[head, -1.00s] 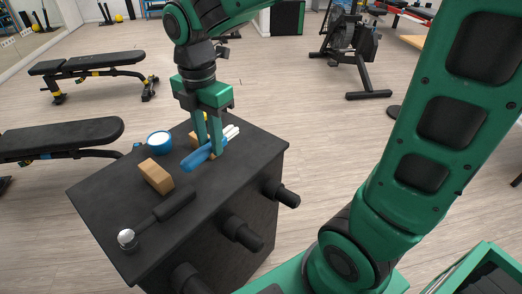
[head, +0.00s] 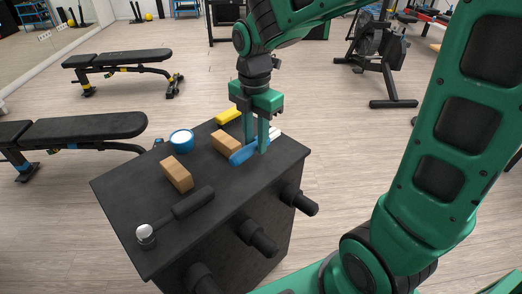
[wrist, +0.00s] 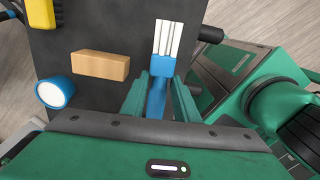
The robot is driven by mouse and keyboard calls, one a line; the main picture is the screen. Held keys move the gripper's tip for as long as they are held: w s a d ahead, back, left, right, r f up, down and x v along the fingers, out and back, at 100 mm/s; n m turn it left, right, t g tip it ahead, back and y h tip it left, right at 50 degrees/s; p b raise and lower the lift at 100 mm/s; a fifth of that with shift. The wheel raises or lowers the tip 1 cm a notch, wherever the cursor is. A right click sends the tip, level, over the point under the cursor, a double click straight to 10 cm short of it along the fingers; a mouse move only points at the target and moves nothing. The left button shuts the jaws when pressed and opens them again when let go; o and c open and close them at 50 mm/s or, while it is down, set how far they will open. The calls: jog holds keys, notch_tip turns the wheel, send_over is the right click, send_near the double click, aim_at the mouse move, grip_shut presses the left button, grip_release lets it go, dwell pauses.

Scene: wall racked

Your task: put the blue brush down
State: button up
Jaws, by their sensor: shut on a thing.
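The blue brush (head: 242,153) has a blue handle and white bristles, and it shows in the wrist view (wrist: 157,100) too. My gripper (head: 263,148) is shut on its handle, near the right edge of the black box top (head: 215,190). In the wrist view the handle lies between my two fingers (wrist: 160,92) and the bristles point away from my gripper. The fingers hide part of the handle in the head view. I cannot tell whether the brush touches the top or is slightly above it.
Near the brush is a wooden block (head: 226,143), with a yellow object (head: 229,116) behind it. Bare top lies in front of the brush.

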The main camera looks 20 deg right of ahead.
send_over(267, 158)
notch_tip(267, 158, down, 3)
jog(key=shift+f, duration=0.1)
jog(key=shift+s+f, duration=0.1)
jog(key=shift+f, duration=1.7)
jog(key=shift+f, duration=0.1)
jog(key=o, duration=1.1)
jog(key=shift+c, duration=0.2)
